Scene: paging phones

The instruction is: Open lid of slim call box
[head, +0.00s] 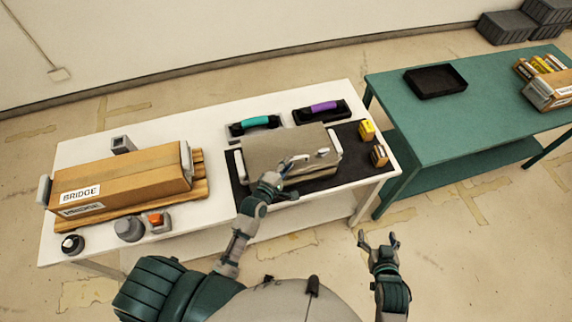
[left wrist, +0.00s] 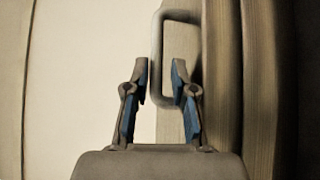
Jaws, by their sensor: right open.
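A closed beige-grey box (head: 262,158) lies on a black mat on the white table; I take it as the slim call box. It has a pale upright handle (head: 335,145) at its right end. My left gripper (head: 303,161) is over the top of this box in the head view. In the left wrist view the left gripper (left wrist: 160,68) has its fingers apart, with one side of a grey loop handle (left wrist: 156,50) showing between the tips. I cannot tell whether they touch. My right gripper (head: 378,240) is open and empty, off the table's front.
A long cardboard box (head: 130,178) marked BRIDGE lies on wooden boards at left. Teal (head: 254,122) and purple (head: 323,107) handled items are behind the beige box. Small yellow blocks (head: 367,130) stand at right. A green table (head: 470,95) holds a black tray (head: 435,81).

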